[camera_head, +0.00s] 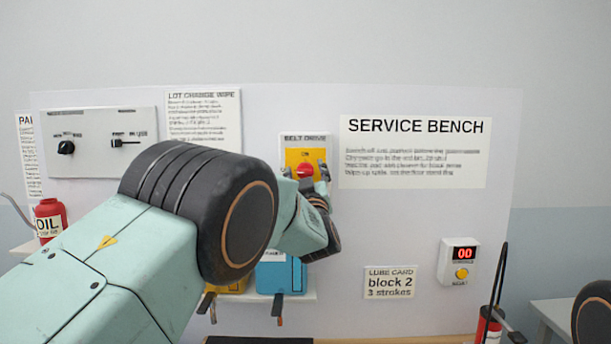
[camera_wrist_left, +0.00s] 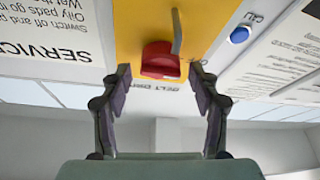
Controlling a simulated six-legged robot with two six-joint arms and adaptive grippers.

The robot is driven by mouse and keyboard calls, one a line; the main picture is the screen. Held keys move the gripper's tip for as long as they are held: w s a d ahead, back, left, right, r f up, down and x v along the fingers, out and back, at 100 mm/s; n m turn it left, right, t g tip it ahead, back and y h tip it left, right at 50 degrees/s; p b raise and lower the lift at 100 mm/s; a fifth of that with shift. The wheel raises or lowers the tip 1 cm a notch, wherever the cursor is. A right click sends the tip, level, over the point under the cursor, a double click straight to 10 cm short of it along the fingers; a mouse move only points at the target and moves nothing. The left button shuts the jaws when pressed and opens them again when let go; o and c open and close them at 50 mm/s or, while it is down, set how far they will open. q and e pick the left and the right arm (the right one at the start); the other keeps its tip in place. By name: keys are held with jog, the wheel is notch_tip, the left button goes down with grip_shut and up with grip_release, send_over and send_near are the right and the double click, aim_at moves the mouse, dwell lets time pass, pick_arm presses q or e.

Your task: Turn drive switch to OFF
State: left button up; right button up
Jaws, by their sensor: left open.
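The drive switch is a red knob (camera_head: 305,170) on a yellow plate (camera_head: 293,157) under the label BELT DRIVE, with ON printed above it. In the left wrist view, which is upside down, the red knob (camera_wrist_left: 160,62) sits on the yellow plate (camera_wrist_left: 135,30) with a grey lever-like piece beside it. My left gripper (camera_head: 306,173) is at the switch, its fingertips on either side of the knob. In the wrist view the left gripper (camera_wrist_left: 160,82) is open, with gaps between both fingers and the knob. The lower plate is partly hidden by my wrist. My right gripper is out of view.
A grey panel (camera_head: 90,165) with a black knob and slider is at the left. A red oil can (camera_head: 49,218) stands below it. A counter box (camera_head: 458,262) reads 00. A blue button (camera_wrist_left: 240,34) shows beside the plate.

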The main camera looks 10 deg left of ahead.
aim_at(306, 136)
pick_arm(q)
notch_tip(306, 136, up, 8)
jog(key=shift+w+r, duration=0.1)
jog(key=shift+r, duration=0.55)
jog(key=shift+w, duration=0.15)
